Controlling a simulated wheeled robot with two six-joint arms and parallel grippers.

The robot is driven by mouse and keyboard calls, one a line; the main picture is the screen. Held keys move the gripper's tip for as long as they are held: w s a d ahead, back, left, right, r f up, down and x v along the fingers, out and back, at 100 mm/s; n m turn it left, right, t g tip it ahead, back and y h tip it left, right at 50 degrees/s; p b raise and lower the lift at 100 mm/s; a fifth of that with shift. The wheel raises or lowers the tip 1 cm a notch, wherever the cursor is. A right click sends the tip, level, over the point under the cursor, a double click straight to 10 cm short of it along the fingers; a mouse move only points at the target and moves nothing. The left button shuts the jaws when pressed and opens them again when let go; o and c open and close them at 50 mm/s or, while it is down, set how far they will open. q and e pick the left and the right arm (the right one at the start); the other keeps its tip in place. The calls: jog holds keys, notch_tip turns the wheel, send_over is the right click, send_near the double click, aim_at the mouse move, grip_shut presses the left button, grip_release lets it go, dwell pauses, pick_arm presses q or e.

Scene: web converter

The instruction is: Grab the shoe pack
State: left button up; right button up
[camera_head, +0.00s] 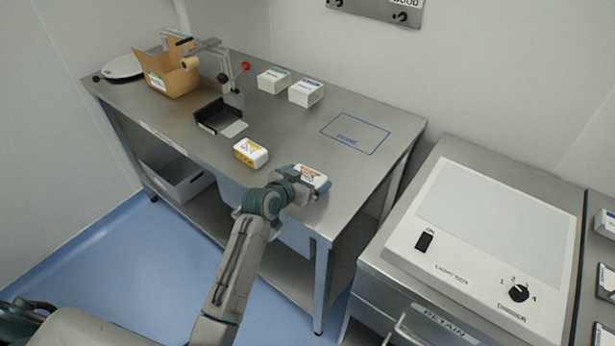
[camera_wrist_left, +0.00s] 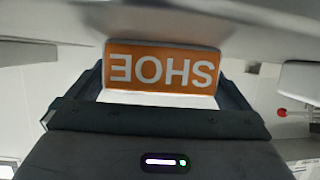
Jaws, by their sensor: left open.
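The shoe pack (camera_head: 314,175) is a white pack on the steel table near its front right edge. In the left wrist view its orange label (camera_wrist_left: 161,69) reads SHOE upside down. My left gripper (camera_head: 300,186) is at the near side of this pack. In the left wrist view my left gripper (camera_wrist_left: 163,92) is open, with a dark finger on each side of the pack. Whether the fingers touch the pack cannot be told. Its lower part is hidden by the gripper. My right gripper is not in view.
A white pack with a yellow label (camera_head: 250,154) lies to the left. Behind it are a black tray (camera_head: 216,113), an open cardboard box (camera_head: 172,77) and two white boxes (camera_head: 306,93). A blue outlined area (camera_head: 355,134) is empty. A light box (camera_head: 480,240) stands right, across a gap.

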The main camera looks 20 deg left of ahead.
pick_arm(q)
jog(key=shift+w+d+f, duration=0.1)
jog(key=shift+w+f, duration=0.1)
jog(key=shift+w, duration=0.2)
jog(key=c, duration=0.8)
jog(key=shift+o, duration=0.2)
jog(key=shift+r, duration=0.1)
